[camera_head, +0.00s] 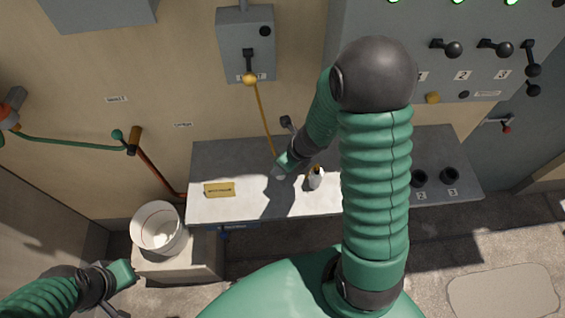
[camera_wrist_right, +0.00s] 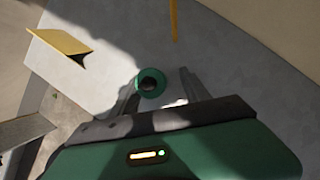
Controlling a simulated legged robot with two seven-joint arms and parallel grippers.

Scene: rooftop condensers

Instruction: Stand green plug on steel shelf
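A green plug (camera_wrist_right: 150,82), a round green ring with a dark centre seen from above, is upright over the grey steel shelf (camera_wrist_right: 228,60). It sits between the fingers of my right gripper (camera_wrist_right: 160,84). The fingers look apart, with a gap on the plug's right side; contact on its left is unclear.
A yellow label block (camera_head: 219,189) is on the shelf to the left, and a white bottle-like item (camera_head: 315,178) stands right of my gripper. Dark sockets (camera_head: 450,174) are at the right end. A white bucket (camera_head: 159,229) stands left of the shelf. A yellow cord (camera_head: 264,120) hangs behind.

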